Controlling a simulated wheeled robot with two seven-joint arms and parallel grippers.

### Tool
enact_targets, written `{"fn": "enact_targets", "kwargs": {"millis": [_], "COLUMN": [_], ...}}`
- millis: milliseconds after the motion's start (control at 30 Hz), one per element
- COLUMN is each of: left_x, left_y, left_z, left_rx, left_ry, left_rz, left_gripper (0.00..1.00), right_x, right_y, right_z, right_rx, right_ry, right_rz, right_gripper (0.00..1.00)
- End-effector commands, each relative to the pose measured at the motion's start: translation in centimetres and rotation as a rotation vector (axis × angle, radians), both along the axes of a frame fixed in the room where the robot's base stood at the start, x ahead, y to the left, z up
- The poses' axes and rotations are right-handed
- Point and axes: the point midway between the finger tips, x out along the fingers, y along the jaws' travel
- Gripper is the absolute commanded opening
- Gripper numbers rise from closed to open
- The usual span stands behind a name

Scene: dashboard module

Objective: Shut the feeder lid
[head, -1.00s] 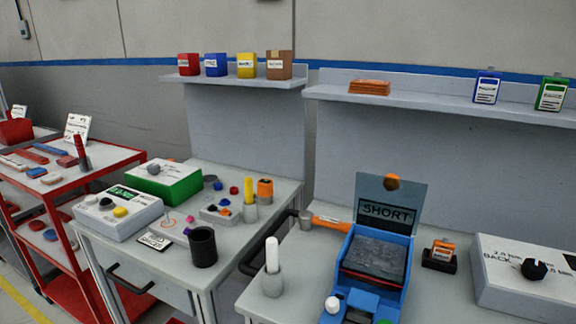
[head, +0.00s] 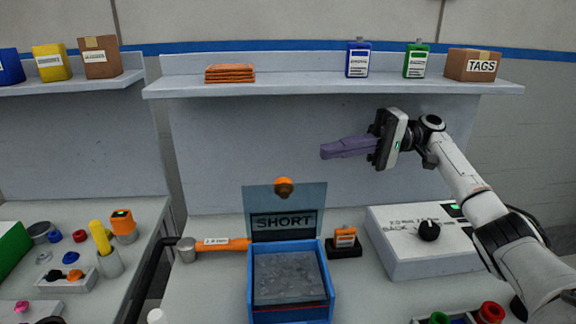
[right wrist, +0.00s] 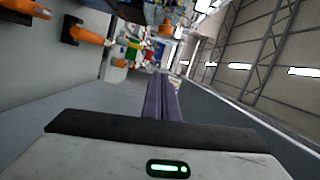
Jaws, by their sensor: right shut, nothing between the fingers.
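The feeder is a blue box (head: 322,270) on the bench in the head view, with grey contents inside. Its lid (head: 287,215) is a see-through blue-grey panel marked SHORT, standing upright at the back edge, so the feeder is open. An orange round knob (head: 284,187) sits at the lid's top edge. My right gripper (head: 324,152) has purple fingers that are shut and empty. It is raised above and to the right of the lid, pointing left, apart from it. The shut fingers also show in the right wrist view (right wrist: 162,98). My left gripper is not in view.
An orange-handled hammer (head: 215,244) lies left of the lid. A small orange item in a black holder (head: 344,243) stands right of the feeder. A white box with a black knob (head: 395,257) is farther right. A shelf (head: 310,88) runs above, behind the arm.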

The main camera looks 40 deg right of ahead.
Motion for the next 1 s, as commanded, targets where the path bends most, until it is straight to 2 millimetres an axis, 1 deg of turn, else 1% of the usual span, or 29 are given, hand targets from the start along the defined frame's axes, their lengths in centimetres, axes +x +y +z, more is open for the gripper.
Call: {"fn": "enact_targets", "kwargs": {"millis": [200,300,400,467,700,1000], "left_x": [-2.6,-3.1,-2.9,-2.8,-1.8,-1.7], "left_y": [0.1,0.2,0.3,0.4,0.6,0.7], "left_z": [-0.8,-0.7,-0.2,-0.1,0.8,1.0], "left_rx": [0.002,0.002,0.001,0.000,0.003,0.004], "left_ry": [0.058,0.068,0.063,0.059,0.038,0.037], "left_rz": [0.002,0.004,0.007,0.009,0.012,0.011], "left_gripper": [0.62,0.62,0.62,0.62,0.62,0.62], "right_x": [1.2,1.8,2.5,2.0,0.0,-0.8], "right_y": [4.3,6.4,8.5,8.8,9.9,10.4], "right_z": [-0.1,-0.1,-0.1,-0.6,-0.9,-1.0], "right_rx": [0.000,0.001,0.002,-0.002,-0.001,0.002], "right_ry": [0.003,0.002,0.002,0.005,0.004,0.002], "right_rz": [0.007,0.006,0.006,0.002,0.001,0.000], "right_gripper": [0.00,0.00,0.00,0.00,0.00,0.00]}}
